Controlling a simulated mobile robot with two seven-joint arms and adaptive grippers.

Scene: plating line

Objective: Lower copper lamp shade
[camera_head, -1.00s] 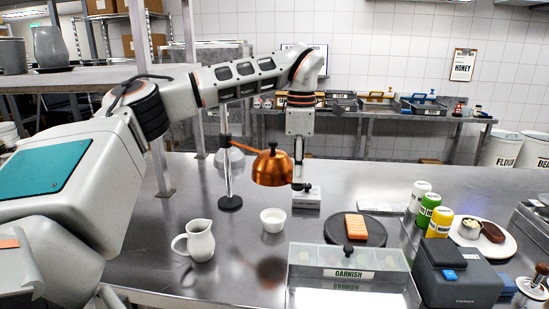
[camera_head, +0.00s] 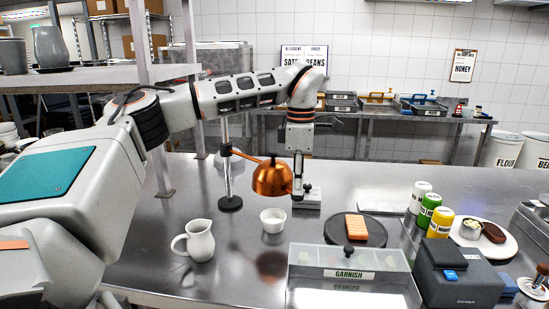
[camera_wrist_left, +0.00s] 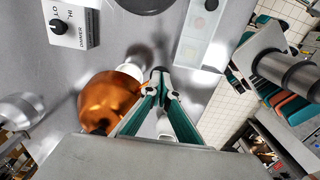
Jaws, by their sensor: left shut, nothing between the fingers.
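The copper lamp shade (camera_head: 272,180) hangs on a copper arm from an upright stand (camera_head: 228,165) on a round black base, above the steel counter. In the left wrist view the shade (camera_wrist_left: 104,100) lies close to the left of my shut, empty fingers (camera_wrist_left: 160,74). I cannot tell whether they touch it. My right gripper is not in view.
A dimmer box (camera_head: 308,201) stands behind the gripper. A white ramekin (camera_head: 273,220) and white jug (camera_head: 198,241) stand in front. The garnish container (camera_head: 345,262), a dark round board (camera_head: 372,237) and several jars sit to the right.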

